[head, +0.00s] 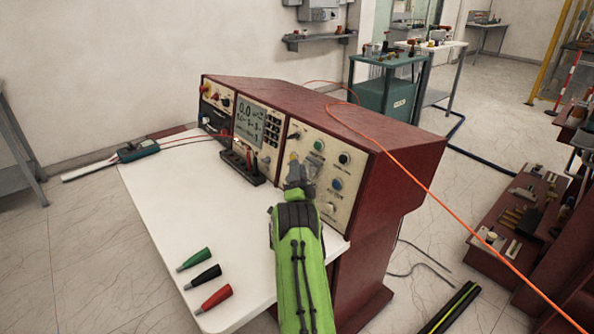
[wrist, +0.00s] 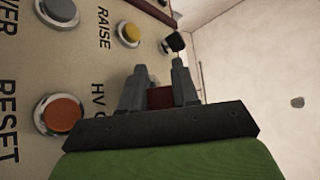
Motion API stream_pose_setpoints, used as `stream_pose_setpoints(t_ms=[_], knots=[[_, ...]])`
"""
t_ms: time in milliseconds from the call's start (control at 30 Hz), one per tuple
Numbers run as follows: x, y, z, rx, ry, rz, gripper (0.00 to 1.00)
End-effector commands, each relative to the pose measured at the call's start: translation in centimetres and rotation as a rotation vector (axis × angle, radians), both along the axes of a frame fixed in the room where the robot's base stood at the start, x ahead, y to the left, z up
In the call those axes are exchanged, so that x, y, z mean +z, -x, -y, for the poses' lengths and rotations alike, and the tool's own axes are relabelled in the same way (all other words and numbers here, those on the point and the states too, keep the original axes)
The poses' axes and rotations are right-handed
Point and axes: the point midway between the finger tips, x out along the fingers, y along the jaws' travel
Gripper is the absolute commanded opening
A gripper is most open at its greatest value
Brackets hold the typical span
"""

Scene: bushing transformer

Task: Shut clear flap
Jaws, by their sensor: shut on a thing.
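My gripper (head: 294,178) is at the right control panel (head: 338,206) of the dark red console, its fingertips close to the panel face. In the wrist view my gripper (wrist: 158,82) has its two grey fingers over the panel beside a label starting "HV". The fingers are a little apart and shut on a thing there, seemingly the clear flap. The flap itself is see-through and mostly hidden by the fingers, so its outline and angle cannot be told. A dark red patch shows between the fingers.
An orange button (wrist: 60,115), a yellow button (wrist: 129,34) and a black knob (wrist: 174,43) surround the fingers. A black terminal block (head: 243,166) and several coloured probes lie on the white tabletop (head: 165,205). An orange cable (head: 430,187) runs over the console.

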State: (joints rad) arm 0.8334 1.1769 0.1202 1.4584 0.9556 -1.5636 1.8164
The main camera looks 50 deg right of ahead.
Motion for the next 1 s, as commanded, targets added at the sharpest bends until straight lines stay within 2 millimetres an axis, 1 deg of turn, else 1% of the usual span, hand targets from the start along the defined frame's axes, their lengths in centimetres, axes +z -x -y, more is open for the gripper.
stream_pose_setpoints(t_ms=[233, 633, 667, 700, 767, 800, 1000], knots=[[-0.09, 0.03, 0.15, 0.0, 0.048, -0.011, 0.0], [-0.04, 0.02, 0.17, 0.0, 0.053, -0.01, 0.0], [-0.04, 0.02, 0.17, 0.0, 0.053, -0.01, 0.33], [-0.04, 0.02, 0.17, 0.0, 0.053, -0.01, 0.39], [-0.05, 0.02, 0.16, 0.0, 0.053, -0.01, 0.48], [-0.06, 0.03, 0.16, 0.0, 0.052, -0.011, 0.51], [-0.12, 0.03, 0.16, 0.001, 0.05, -0.011, 0.51]])
